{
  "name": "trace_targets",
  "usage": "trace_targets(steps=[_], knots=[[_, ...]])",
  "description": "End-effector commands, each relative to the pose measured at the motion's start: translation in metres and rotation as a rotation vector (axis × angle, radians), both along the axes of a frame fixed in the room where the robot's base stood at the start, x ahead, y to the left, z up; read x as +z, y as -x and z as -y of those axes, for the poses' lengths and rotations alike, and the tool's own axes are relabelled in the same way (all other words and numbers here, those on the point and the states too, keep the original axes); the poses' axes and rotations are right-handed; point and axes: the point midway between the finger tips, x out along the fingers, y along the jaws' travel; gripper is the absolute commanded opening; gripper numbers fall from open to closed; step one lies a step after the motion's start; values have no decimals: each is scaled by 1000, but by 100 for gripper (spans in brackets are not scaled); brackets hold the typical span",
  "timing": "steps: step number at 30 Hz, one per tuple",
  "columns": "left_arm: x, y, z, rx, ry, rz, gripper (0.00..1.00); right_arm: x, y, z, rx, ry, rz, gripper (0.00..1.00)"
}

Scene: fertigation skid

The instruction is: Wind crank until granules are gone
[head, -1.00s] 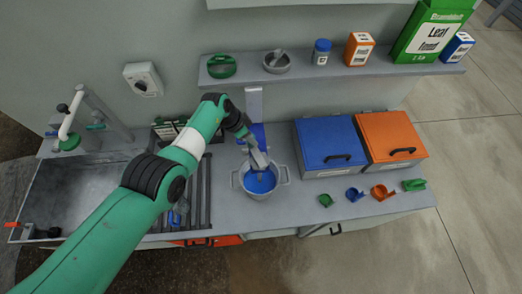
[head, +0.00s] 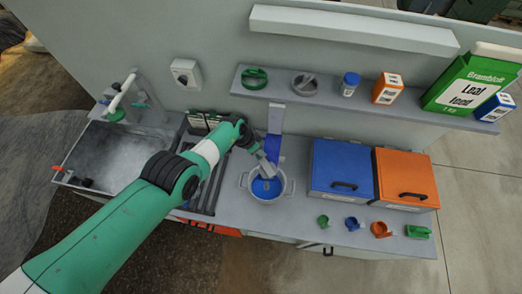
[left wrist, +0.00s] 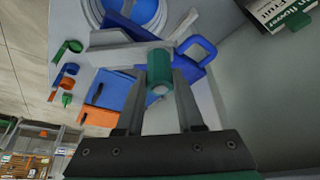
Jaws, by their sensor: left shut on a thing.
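My left gripper (head: 268,166) reaches over the white two-handled pot (head: 288,187) in the head view. In the left wrist view its fingers (left wrist: 162,88) are shut on a green cylindrical crank knob (left wrist: 160,66). The blue dispenser (head: 272,146) stands on a grey post (head: 275,119) behind the pot; its blue frame (left wrist: 200,50) also shows in the wrist view. Blue material lies in the pot (left wrist: 143,10), partly hidden by the gripper. The granules inside the dispenser cannot be made out. My right gripper is not in view.
A blue-lidded bin (head: 340,166) and an orange-lidded bin (head: 405,173) stand right of the pot. Several small scoops (head: 381,230) line the counter's front edge. A sink (head: 115,155) is at left. A shelf (head: 330,102) with bottles and boxes hangs above.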

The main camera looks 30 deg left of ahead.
Motion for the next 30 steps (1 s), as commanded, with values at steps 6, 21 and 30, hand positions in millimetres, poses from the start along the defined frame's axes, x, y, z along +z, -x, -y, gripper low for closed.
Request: trace_targets(steps=[6, 21, 30], knots=[[2, -1, 0, -1, 0, 0, 0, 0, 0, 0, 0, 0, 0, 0], [1, 0, 0, 0, 0, -1, 66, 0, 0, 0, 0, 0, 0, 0], [9, 1, -1, 0, 0, -1, 66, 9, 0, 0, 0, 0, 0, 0]])
